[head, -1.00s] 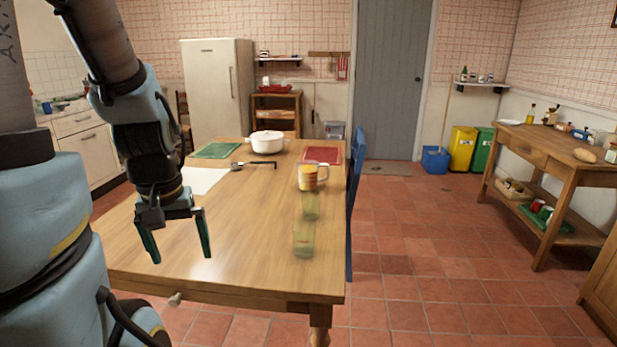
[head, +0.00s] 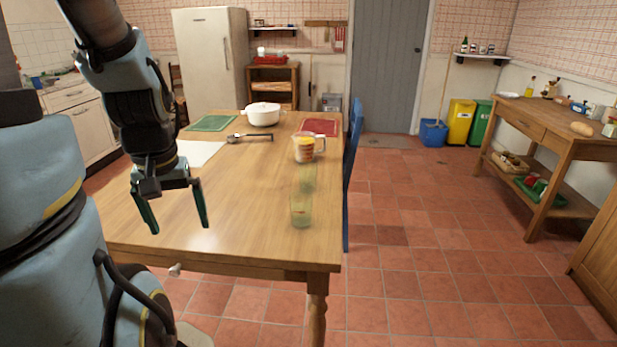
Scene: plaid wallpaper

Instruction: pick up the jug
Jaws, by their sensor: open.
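The jug (head: 305,147) stands upright on the wooden table (head: 246,205), near its right edge and towards the far end. It has a handle on its right side, a pale body and an orange-yellow band with red marks. My gripper (head: 179,226) is open and empty, pointing down over the left, near part of the table. It is apart from the jug, nearer to me and to the left of it.
Two greenish glasses, a far one (head: 307,178) and a near one (head: 301,209), stand in front of the jug. A white pot (head: 263,114), a dark ladle-like utensil (head: 248,137), a green mat (head: 212,123) and a red mat (head: 320,127) lie beyond. A blue chair (head: 353,150) stands at the right edge.

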